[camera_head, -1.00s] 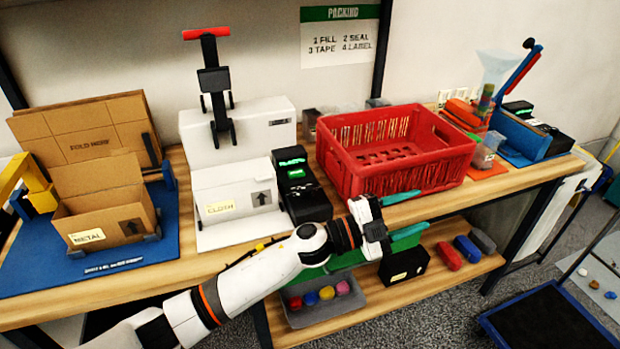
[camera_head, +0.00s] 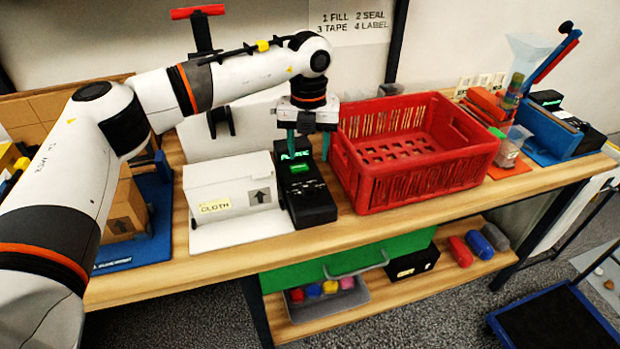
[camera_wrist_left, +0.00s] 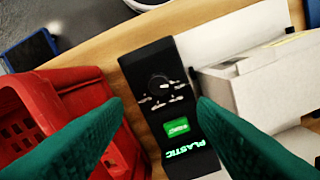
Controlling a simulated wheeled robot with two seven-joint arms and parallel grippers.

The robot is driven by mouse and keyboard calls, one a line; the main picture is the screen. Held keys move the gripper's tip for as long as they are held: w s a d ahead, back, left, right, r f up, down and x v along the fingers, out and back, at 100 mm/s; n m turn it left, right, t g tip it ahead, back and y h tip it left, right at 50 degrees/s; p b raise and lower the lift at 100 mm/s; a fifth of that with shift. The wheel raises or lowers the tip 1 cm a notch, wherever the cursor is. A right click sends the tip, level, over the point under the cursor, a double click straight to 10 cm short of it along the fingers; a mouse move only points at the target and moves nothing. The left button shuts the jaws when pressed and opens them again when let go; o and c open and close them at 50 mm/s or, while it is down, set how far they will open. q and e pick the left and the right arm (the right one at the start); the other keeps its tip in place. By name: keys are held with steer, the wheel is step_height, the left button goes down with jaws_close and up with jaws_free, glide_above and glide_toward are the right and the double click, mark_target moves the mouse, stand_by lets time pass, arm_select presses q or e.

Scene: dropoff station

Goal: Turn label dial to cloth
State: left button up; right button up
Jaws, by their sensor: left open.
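The black label printer (camera_head: 312,208) stands on the bench between the white box and the red crate. In the left wrist view, its round dial (camera_wrist_left: 159,82) has several small markings around it, too small to read. A green button (camera_wrist_left: 178,128) sits beside the dial, and the lit display (camera_wrist_left: 182,161) reads PLASTIC. My left gripper (camera_head: 308,153) points down above the display end of the printer. Its teal fingers are open and empty, and in the left wrist view the gripper (camera_wrist_left: 161,104) spans the printer, clear of the dial. My right gripper is not in view.
The red crate (camera_head: 420,185) stands close on the printer's right. A white box (camera_head: 228,186) labelled CLOTH stands close on its left. A cardboard box (camera_head: 124,212) is partly hidden behind my left arm. A strip of bench in front of the printer is clear.

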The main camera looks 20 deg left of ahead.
mark_target(309, 186)
arm_select(q)
step_height(309, 186, down, 10)
steer(key=shift+r+p, duration=0.15)
steer(key=shift+p, duration=0.7)
steer(key=c, duration=1)
